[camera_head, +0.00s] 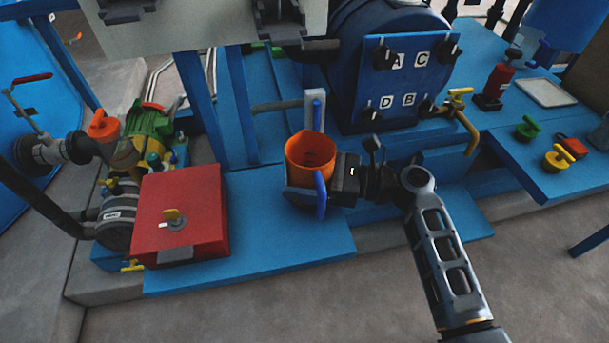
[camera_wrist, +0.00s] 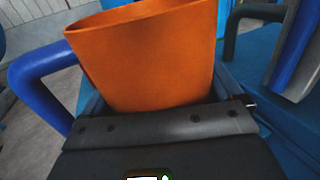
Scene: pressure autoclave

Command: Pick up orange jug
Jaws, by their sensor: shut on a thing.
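The orange jug (camera_head: 309,152) stands upright with its open mouth facing up, in the middle of the head view. It has a blue handle (camera_head: 320,195) on the side toward the camera. My gripper (camera_head: 312,195) is shut on the jug's body, with the fingers around its lower part. In the wrist view the orange jug (camera_wrist: 150,55) fills the middle, between my gripper's fingers (camera_wrist: 160,105), and its blue handle sticks out at the left. The jug's base is hidden, so I cannot tell whether it touches the blue platform.
A red box (camera_head: 180,215) with a yellow knob stands left on the blue platform (camera_head: 270,225). The blue autoclave drum (camera_head: 400,70) is behind, with a brass tap (camera_head: 462,120) beside it.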

